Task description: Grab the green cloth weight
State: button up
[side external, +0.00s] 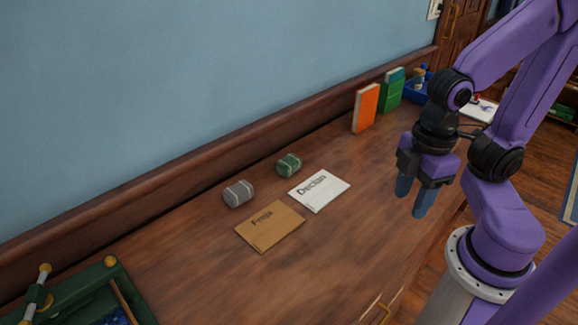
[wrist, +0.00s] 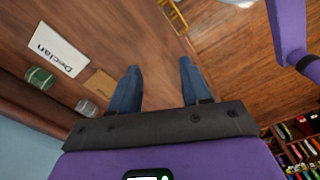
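The green cloth weight (side external: 289,165) is a small block with pale stripes lying on the wooden surface, behind the white card marked "Declan" (side external: 319,190). It also shows at the left of the wrist view (wrist: 40,78). A similar grey weight (side external: 239,193) lies to its left, behind a brown card marked "Freja" (side external: 270,226). My gripper (side external: 413,201) is above the surface to the right of the green weight, well apart from it. In the wrist view its two blue fingers (wrist: 157,80) are spread with nothing between them.
An orange book (side external: 366,108) and green books (side external: 391,95) stand at the back right, near a blue tray (side external: 416,92). A green framed object (side external: 85,297) is at the front left. A raised wooden ledge (side external: 190,168) runs along the wall.

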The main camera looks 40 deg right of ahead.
aim_at(286, 162)
jog(key=o, duration=0.5)
